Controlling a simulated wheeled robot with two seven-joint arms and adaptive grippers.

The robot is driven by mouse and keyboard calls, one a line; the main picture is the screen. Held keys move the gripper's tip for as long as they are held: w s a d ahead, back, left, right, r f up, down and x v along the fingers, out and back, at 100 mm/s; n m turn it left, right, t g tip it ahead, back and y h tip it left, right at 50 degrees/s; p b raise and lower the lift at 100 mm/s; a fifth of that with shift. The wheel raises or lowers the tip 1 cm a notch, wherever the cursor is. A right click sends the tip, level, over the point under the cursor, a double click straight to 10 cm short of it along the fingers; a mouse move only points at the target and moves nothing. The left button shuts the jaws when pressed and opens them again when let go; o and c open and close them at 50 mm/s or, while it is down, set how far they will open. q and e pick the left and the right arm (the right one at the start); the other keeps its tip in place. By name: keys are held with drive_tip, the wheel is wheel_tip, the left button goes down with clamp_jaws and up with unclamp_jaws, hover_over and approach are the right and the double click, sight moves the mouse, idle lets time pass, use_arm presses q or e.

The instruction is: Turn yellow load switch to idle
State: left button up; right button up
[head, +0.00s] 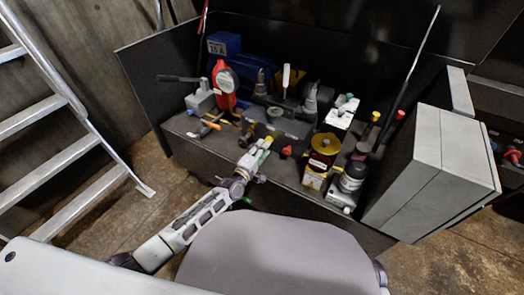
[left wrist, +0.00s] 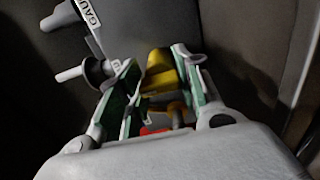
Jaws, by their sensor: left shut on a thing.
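The yellow switch (left wrist: 160,68) shows between the fingers of my left gripper (left wrist: 158,82) in the left wrist view. The gripper is shut on it, with green-lined fingers on both sides. In the head view my left gripper (head: 262,146) reaches the front edge of the machine's deck, and a bit of yellow (head: 267,141) shows at its tips. The switch's base and its marked positions are hidden or too small to read. My right gripper is not in view.
A grey peg (left wrist: 75,73) and a lettered tag (left wrist: 88,14) stand left of the fingers. A ladder (head: 60,150) stands left.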

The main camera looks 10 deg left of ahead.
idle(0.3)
use_arm(q)
drive_tip(key=o, duration=1)
drive_tip(key=shift+o, duration=0.2)
drive_tip(key=shift+s+a, duration=0.1)
drive_tip(key=shift+s, duration=0.1)
drive_tip(key=v, duration=1.1)
drive_tip(key=shift+s, duration=0.3)
drive_tip(key=shift+a, duration=0.1)
idle(0.4)
